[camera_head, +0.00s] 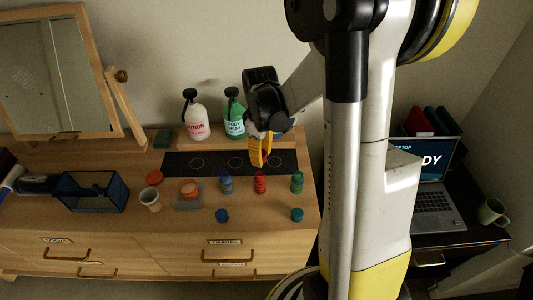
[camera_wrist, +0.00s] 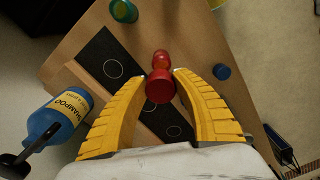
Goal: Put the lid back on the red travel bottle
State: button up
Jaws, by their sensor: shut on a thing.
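The red travel bottle (camera_head: 260,184) stands on the wooden dresser top, between a blue and a green travel bottle. In the wrist view the red bottle (camera_wrist: 160,58) shows just past my fingertips, partly hidden by the red lid (camera_wrist: 159,87). My gripper (camera_wrist: 162,78) has its yellow fingers shut on the red lid. In the head view my gripper (camera_head: 263,160) points down above and slightly behind the red bottle. The lid appears apart from the bottle; the exact gap and alignment are hard to tell.
A blue bottle (camera_head: 226,184) and green bottle (camera_head: 297,182) flank the red one. A blue lid (camera_head: 222,215) and green lid (camera_head: 297,214) lie in front. Behind are a dark mat (camera_head: 180,162) and pump bottles, including shampoo (camera_wrist: 62,115). A cup (camera_head: 150,201) stands left.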

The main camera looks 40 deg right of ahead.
aim_at(261, 174)
jog(key=shift+a+f, duration=0.15)
jog(key=shift+f, duration=0.05)
jog(key=shift+f+b, duration=2.45)
jog(key=shift+f, duration=0.6)
jog(key=shift+f+b, duration=0.15)
jog(key=shift+b, duration=0.4)
jog(key=o, duration=1.3)
